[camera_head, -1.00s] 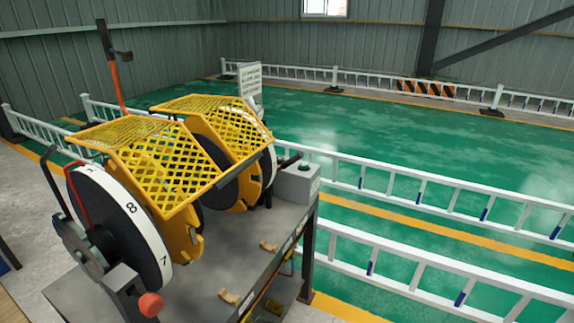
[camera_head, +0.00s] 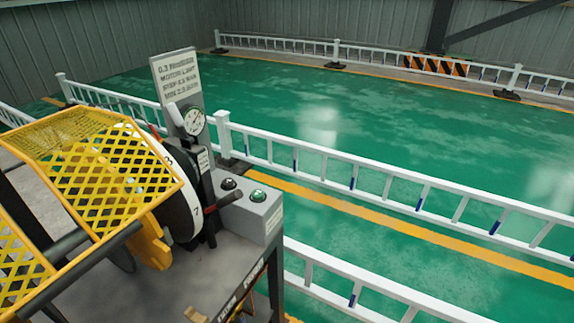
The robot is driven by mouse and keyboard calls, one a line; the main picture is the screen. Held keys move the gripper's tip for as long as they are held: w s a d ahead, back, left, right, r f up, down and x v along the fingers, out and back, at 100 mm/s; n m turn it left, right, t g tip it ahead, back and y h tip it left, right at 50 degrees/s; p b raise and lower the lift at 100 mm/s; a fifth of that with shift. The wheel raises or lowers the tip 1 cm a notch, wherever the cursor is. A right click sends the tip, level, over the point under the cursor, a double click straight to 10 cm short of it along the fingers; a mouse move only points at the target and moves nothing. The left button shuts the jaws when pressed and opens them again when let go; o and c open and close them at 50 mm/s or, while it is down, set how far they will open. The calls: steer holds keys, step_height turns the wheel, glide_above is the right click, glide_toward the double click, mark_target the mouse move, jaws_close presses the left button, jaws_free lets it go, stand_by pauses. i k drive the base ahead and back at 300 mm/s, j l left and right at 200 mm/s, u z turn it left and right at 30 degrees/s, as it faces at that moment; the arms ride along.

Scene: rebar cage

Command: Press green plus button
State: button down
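A green button (camera_head: 258,196) sits on top of a grey control box (camera_head: 262,218) at the right end of the machine bench. A plus mark on it is too small to make out. A dark button (camera_head: 229,184) sits beside it to the left on the same box. My gripper is not in view.
The machine has yellow mesh guards (camera_head: 110,175), a numbered wheel (camera_head: 180,195), a lever with a dark red grip (camera_head: 222,203), a round gauge (camera_head: 194,122) and a sign (camera_head: 177,75). White railings (camera_head: 350,178) run behind and right of the bench. Green floor beyond is open.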

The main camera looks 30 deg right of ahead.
mark_target(257, 195)
steer(key=i+l, duration=0.15)
steer(key=l, duration=0.2)
steer(key=i+l, duration=0.2)
steer(key=l, duration=0.15)
steer(key=i+l, duration=0.15)
steer(key=l, duration=0.25)
steer(key=i+l, duration=0.2)
steer(key=l, duration=0.15)
